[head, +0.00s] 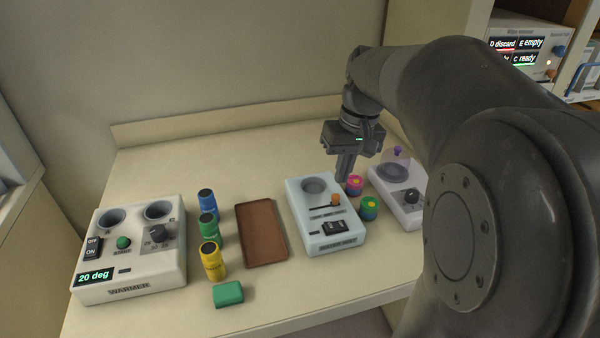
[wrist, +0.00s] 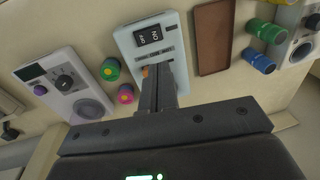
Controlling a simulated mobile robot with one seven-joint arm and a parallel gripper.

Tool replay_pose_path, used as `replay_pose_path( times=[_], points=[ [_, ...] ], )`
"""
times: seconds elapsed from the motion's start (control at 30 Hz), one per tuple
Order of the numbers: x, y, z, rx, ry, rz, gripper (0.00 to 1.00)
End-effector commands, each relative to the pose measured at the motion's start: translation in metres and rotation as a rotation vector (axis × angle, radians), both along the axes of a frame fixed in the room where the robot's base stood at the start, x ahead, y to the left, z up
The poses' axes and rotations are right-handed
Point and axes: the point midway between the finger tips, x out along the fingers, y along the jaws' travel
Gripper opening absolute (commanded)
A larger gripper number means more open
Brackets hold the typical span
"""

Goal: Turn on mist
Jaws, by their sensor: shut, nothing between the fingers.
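A pale blue box (head: 318,233) stands on the table right of the brown tray. It has a round well on top, an orange slider knob (head: 335,200) and a black rocker switch (head: 335,227). The label on its front is too small to read surely. In the wrist view the box (wrist: 184,60) shows its rocker switch (wrist: 148,37), marked OFF and ON; I cannot tell which side is pressed. My gripper (head: 344,178) is shut and empty, pointing down above the rear of the box. In the wrist view its fingers (wrist: 158,72) appear beside the orange knob; contact is unclear.
A brown tray (head: 262,232), yellow, green and blue jars (head: 212,262), a green block (head: 228,294) and a white warmer (head: 130,262) reading 20 deg lie left. Pink (head: 354,185) and green (head: 370,207) round pieces and a white device (head: 398,200) stand right.

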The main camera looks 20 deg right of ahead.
Motion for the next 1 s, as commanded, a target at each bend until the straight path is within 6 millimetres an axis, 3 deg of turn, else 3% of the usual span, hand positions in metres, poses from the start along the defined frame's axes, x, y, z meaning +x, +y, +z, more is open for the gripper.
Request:
replay_pose_path(
  times=[0.2, 0.67, 0.77, 1.0],
  points=[
    [0.01, -0.01, -0.003, 0.017, 0.03, 0.004, 0.0],
    [0.011, -0.009, -0.008, 0.019, 0.033, 0.004, 0.0],
    [0.01, -0.007, -0.02, 0.019, 0.034, 0.004, 0.0],
    [0.01, 0.001, -0.069, 0.019, 0.036, 0.004, 0.0]
  ],
)
